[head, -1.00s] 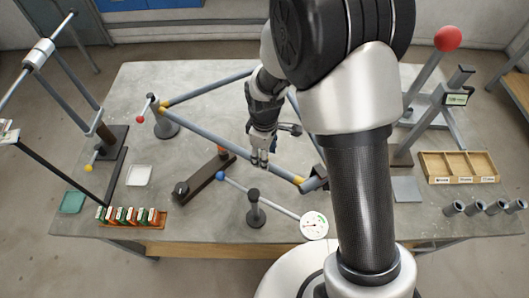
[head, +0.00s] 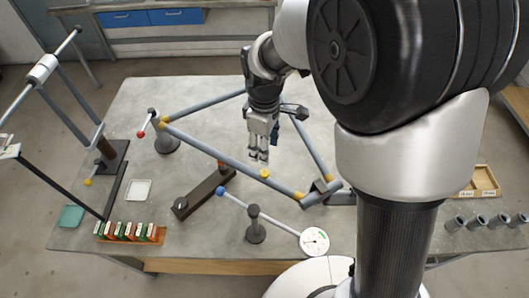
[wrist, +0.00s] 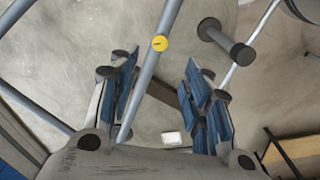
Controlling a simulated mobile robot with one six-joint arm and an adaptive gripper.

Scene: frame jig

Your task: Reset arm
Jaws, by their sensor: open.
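My gripper (head: 259,156) hangs above the triangular blue-grey tube frame (head: 222,154) in the head view, near its long lower tube. In the wrist view its two blue-padded fingers (wrist: 166,110) stand wide apart with nothing held between them. A frame tube (wrist: 152,67) with a yellow round piece (wrist: 160,43) passes through the view between and beyond the fingers. That yellow piece also shows on the long tube in the head view (head: 264,174). My arm hides the right part of the table.
A clamp post with a red knob (head: 165,140) stands at the frame's left corner. A dark bar (head: 204,194), a short post (head: 255,226) and a white dial (head: 314,241) lie in front. Small boxes (head: 130,232) line the front left. Grey cups (head: 478,222) stand at right.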

